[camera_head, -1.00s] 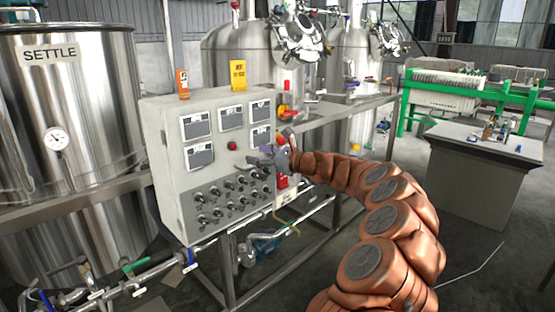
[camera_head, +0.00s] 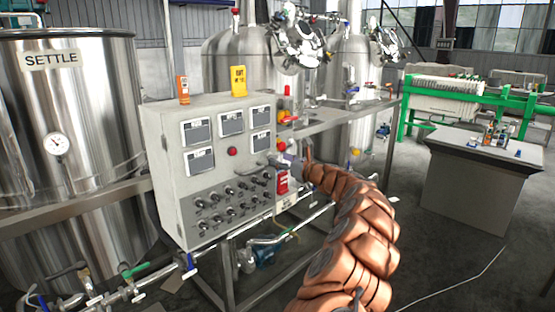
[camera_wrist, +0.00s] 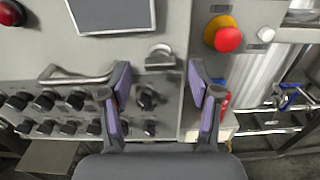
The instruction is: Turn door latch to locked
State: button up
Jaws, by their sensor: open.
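The grey control cabinet (camera_head: 162,165) stands at the centre left in the head view. In the wrist view, a small silver fitting (camera_wrist: 160,56) that looks like the door latch sits on its front, below a display and near the door's right edge. Its turned position is hard to tell. My gripper (camera_wrist: 160,84) is open, with one purple-padded finger on each side just below the latch and nothing between the pads.
A silver bar handle (camera_wrist: 76,77) is just left of the fingers. Several black knobs (camera_wrist: 75,99) line the panel below. A red emergency button (camera_wrist: 228,39) on yellow is to the upper right. Pipes (camera_wrist: 270,128) run at the lower right.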

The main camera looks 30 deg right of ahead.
jog(key=shift+x, duration=0.85)
jog(key=shift+c, duration=0.4)
jog(key=c, duration=1.1)
